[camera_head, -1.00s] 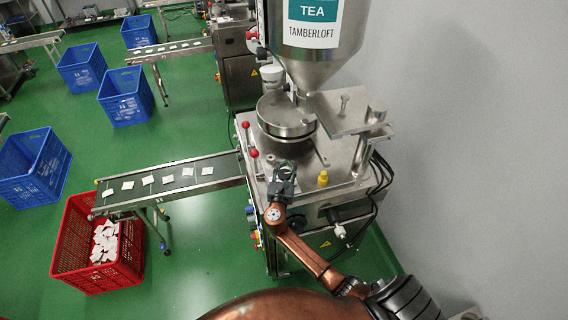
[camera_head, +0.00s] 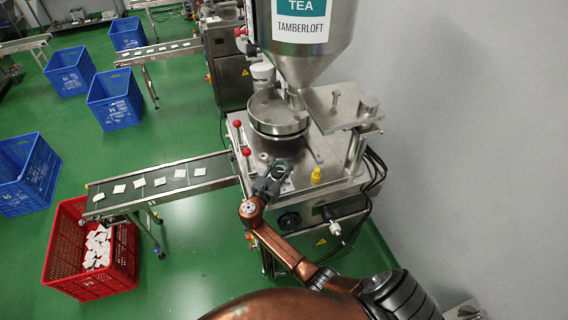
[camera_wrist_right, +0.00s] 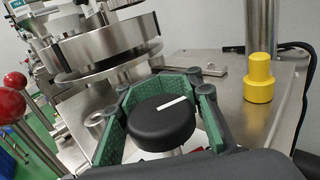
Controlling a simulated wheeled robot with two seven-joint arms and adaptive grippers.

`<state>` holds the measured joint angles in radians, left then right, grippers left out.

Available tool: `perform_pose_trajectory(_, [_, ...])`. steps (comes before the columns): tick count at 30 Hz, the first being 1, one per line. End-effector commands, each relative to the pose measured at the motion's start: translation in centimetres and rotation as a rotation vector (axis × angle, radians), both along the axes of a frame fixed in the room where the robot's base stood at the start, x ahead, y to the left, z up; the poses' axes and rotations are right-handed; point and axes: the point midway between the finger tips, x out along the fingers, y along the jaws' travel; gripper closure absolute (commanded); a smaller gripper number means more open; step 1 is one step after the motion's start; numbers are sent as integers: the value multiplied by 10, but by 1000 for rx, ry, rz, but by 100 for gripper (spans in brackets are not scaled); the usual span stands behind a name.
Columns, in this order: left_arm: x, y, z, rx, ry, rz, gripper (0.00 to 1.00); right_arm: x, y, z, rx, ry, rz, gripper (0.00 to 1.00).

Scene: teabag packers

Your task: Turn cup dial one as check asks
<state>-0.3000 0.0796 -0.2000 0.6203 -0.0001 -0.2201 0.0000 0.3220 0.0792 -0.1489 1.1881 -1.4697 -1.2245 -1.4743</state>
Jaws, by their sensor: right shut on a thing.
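The cup dial is a round black knob (camera_wrist_right: 160,122) with a white line on top, in the middle of the right wrist view. The line runs from near the knob's centre toward the upper right. My right gripper (camera_wrist_right: 162,104) has its green-padded fingers around the knob, shut on it from both sides. In the head view the right gripper (camera_head: 275,176) is over the front part of the machine top, and the knob is hard to make out there. My left gripper is not in view. No check display can be read in these frames.
A yellow cap (camera_wrist_right: 259,78) stands right of the knob, and red ball levers (camera_wrist_right: 11,104) stand left. Behind are the round metal drum (camera_head: 277,111) and tea hopper (camera_head: 312,55). A conveyor (camera_head: 165,181) leads left to a red crate (camera_head: 62,252).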

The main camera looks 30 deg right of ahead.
Motion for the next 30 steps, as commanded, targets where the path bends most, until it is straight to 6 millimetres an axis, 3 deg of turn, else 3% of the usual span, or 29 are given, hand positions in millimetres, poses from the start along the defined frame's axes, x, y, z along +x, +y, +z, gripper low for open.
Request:
perform_pose_trajectory(3, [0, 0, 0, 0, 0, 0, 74, -1, 1, -3, 3, 4, 1, 100])
perform_pose_trajectory(4, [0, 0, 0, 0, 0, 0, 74, -1, 1, -3, 3, 4, 1, 76])
perform_pose_trajectory(13, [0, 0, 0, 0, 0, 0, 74, 0, 0, -1, 2, 1, 1, 56])
perform_pose_trajectory(23, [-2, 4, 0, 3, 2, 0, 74, -2, 3, -1, 1, 1, 1, 56])
perform_pose_trajectory(30, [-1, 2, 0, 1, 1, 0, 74, -21, 34, -2, 4, 1, 2, 56])
